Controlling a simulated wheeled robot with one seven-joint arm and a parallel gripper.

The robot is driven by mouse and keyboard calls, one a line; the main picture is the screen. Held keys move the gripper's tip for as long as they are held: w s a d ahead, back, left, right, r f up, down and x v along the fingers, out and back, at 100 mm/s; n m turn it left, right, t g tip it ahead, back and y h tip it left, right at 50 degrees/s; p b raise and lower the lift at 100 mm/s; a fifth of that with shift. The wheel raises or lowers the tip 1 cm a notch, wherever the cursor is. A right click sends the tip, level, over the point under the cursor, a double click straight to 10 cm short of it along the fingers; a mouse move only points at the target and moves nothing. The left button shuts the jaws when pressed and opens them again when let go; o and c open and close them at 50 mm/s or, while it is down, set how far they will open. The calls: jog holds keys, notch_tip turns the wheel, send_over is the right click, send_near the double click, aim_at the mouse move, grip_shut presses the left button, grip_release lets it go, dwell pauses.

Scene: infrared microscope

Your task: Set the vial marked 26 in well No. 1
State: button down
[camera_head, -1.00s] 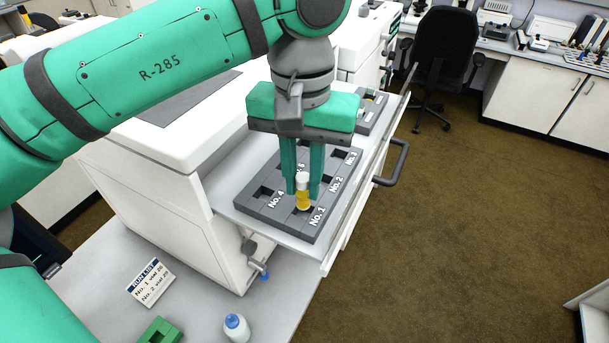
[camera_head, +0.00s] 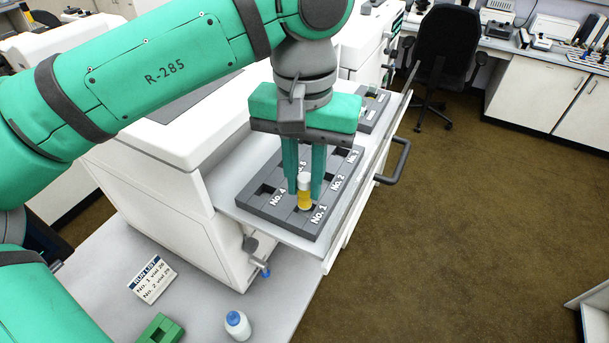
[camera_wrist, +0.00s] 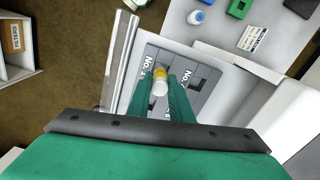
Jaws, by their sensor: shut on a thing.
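My gripper (camera_head: 304,185) is shut on a vial (camera_head: 305,194) with a white cap and yellow contents. The vial is upright over the No. 1 well of the grey tray (camera_head: 283,228); I cannot tell whether its bottom is inside the well. In the wrist view the vial (camera_wrist: 160,86) shows between the two fingers (camera_wrist: 168,95), cap toward the camera. No number can be read on it. The No. 1 label lies just in front of the vial.
The tray sits on the pulled-out drawer (camera_head: 318,252) of the white instrument (camera_head: 165,175). The drawer handle (camera_head: 393,162) sticks out to the right.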

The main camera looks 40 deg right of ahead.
jog(key=shift+w+f, duration=0.1)
jog(key=shift+w, duration=0.1)
jog(key=shift+s+d, duration=0.2)
jog(key=shift+s, duration=0.05)
jog(key=shift+w+a, duration=0.1)
jog(key=shift+a, duration=0.35)
jog(key=shift+w+f, duration=0.1)
jog(key=shift+f, duration=0.2)
dwell(0.7)
